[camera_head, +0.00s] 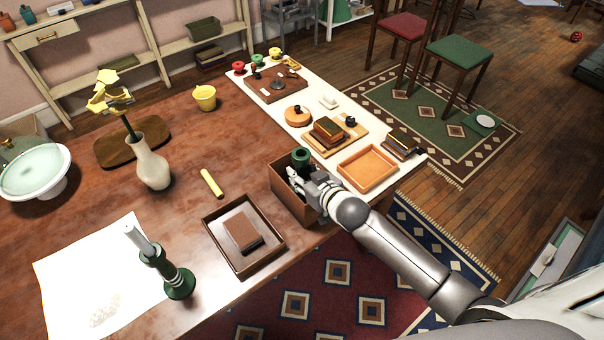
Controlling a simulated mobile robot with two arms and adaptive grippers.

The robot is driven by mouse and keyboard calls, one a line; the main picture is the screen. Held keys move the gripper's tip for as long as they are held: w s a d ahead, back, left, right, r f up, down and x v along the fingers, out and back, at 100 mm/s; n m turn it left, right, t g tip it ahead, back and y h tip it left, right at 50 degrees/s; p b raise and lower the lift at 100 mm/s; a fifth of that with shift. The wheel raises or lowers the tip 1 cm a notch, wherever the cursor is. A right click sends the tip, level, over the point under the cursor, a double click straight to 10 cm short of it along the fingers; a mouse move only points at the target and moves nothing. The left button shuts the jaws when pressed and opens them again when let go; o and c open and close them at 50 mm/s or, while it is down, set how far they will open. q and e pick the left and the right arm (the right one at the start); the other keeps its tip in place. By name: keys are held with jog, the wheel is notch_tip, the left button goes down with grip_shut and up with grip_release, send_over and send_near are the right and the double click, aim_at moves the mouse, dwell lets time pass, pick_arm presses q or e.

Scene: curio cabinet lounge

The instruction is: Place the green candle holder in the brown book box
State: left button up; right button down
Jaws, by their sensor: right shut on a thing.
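A brown open box (296,208) stands at the table's front edge, near the middle of the view. A short green candle holder (300,156), round and hollow at the top, shows at the box's far side, within its opening. My right gripper (297,174) reaches in from the right over the box and is shut on the green candle holder. The gripper hides part of the box's inside, so I cannot tell whether the holder touches the bottom. My left gripper is not in view.
A shallow dark tray (213,236) with a brown book (242,230) lies left of the box. A green candlestick (170,277) with a white candle stands farther left. An orange tray (368,168) and several small items lie to the right. A white vase (152,163) stands behind.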

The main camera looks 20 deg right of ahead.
jog(key=c, duration=1.3)
grip_release()
jog(key=shift+f, duration=0.15)
jog(key=shift+c, duration=0.2)
jog(key=shift+r, duration=0.2)
jog(key=v, duration=1.2)
jog(key=shift+b, duration=0.35)
jog(key=shift+d, duration=0.1)
